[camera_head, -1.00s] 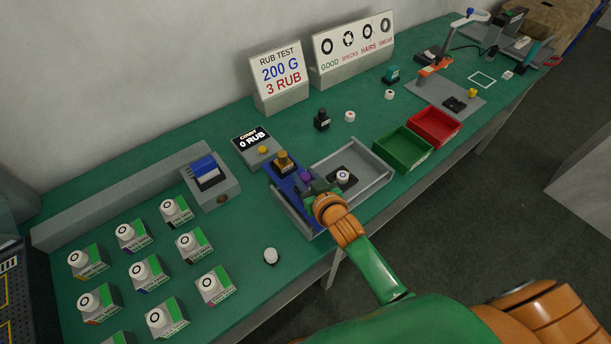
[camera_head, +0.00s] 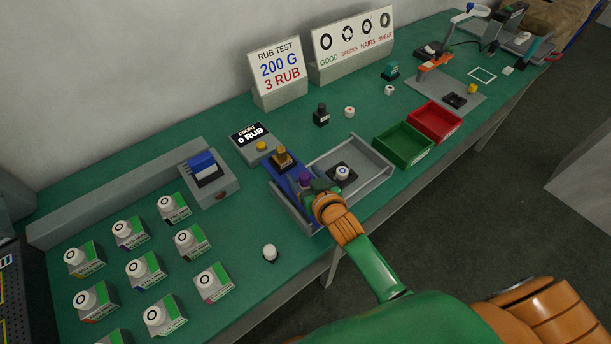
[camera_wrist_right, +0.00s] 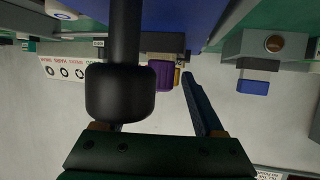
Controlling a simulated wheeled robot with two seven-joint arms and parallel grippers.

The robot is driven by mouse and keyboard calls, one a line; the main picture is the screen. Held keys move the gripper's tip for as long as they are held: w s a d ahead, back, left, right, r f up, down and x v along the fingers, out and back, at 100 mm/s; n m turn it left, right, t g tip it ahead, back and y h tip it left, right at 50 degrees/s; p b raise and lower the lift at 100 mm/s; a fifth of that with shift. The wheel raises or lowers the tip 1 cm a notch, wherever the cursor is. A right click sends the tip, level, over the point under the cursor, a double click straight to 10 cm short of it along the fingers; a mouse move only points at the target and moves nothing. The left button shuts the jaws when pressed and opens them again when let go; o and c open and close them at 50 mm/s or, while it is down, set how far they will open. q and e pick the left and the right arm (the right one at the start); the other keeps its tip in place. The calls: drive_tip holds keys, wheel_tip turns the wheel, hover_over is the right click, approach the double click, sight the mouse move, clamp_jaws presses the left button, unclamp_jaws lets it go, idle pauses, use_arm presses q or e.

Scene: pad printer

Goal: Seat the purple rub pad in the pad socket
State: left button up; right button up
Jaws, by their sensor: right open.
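The purple rub pad (camera_head: 305,179) shows at the front end of the blue carriage (camera_head: 280,172), in front of a brass-coloured weight (camera_head: 282,157). My right gripper (camera_head: 317,187) is right beside the pad, over the front of the grey tray-like fixture. In the right wrist view the purple pad (camera_wrist_right: 163,77) appears beyond the open gripper (camera_wrist_right: 165,85), between its fingers in the picture. A large black rounded part hides most of the left finger there. I cannot tell whether a finger touches the pad. The pad socket cannot be made out. My left gripper is out of view.
The grey fixture (camera_head: 378,181) holds a white round piece (camera_head: 342,173) on a dark base. Green (camera_head: 404,146) and red (camera_head: 436,122) bins stand to its right. A counter box (camera_head: 252,141) reads 0 RUB. Several labelled stands fill the left. A white-topped piece (camera_head: 269,252) stands near the front edge.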

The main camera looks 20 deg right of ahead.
sight(307, 180)
drive_tip(key=v, duration=0.7)
idle(0.4)
